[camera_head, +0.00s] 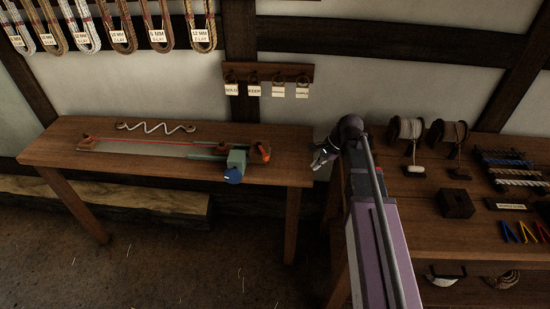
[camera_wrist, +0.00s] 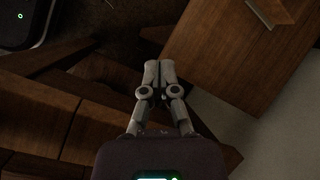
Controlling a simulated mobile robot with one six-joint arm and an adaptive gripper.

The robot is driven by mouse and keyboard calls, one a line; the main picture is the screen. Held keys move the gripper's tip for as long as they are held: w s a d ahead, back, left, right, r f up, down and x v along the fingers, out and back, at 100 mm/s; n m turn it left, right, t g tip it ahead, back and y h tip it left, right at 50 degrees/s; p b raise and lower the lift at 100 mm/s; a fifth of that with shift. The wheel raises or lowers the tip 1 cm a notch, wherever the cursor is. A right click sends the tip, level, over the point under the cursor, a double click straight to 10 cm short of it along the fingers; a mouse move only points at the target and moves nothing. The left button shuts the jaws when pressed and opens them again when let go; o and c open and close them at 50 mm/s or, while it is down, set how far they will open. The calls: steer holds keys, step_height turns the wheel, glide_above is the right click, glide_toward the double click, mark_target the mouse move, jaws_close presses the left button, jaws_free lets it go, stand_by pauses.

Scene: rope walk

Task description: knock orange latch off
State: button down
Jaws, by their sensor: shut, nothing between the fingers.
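The small orange latch (camera_head: 264,152) sits at the right end of a long rig (camera_head: 150,149) on the left bench (camera_head: 290,172). A green block (camera_head: 237,161) with a blue round knob (camera_head: 233,176) is just left of the latch. A red line runs along the rig. My gripper (camera_head: 320,160) is off the bench's right end, to the right of the latch and apart from it. In the wrist view my gripper (camera_wrist: 159,66) has its fingers together with nothing between them. I cannot make out the latch in the wrist view.
A zigzag metal piece (camera_head: 155,127) lies behind the rig. The right bench (camera_head: 420,225) holds spools (camera_head: 405,130), a dark block (camera_head: 456,204) and rope samples (camera_head: 512,172). A peg board with tags (camera_head: 268,74) hangs behind. The left bench's right end is clear.

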mark_target(262, 151)
steer(key=w+a+r+m+y+b, duration=0.1)
steer(key=w+a+m+y, duration=0.2)
steer(key=w+m, duration=0.4)
steer(key=shift+w+a+r, duration=0.25)
steer(key=shift+w+r, duration=0.15)
steer(key=shift+w, duration=0.8)
steer(key=shift+a+f, duration=0.1)
steer(key=shift+f, duration=0.05)
steer(key=b+x, duration=0.7)
steer(key=x, duration=0.3)
steer(key=shift+a+b, duration=0.2)
steer(key=shift+b, duration=0.2)
steer(key=shift+a+r, duration=0.2)
steer(key=shift+a, duration=1.65)
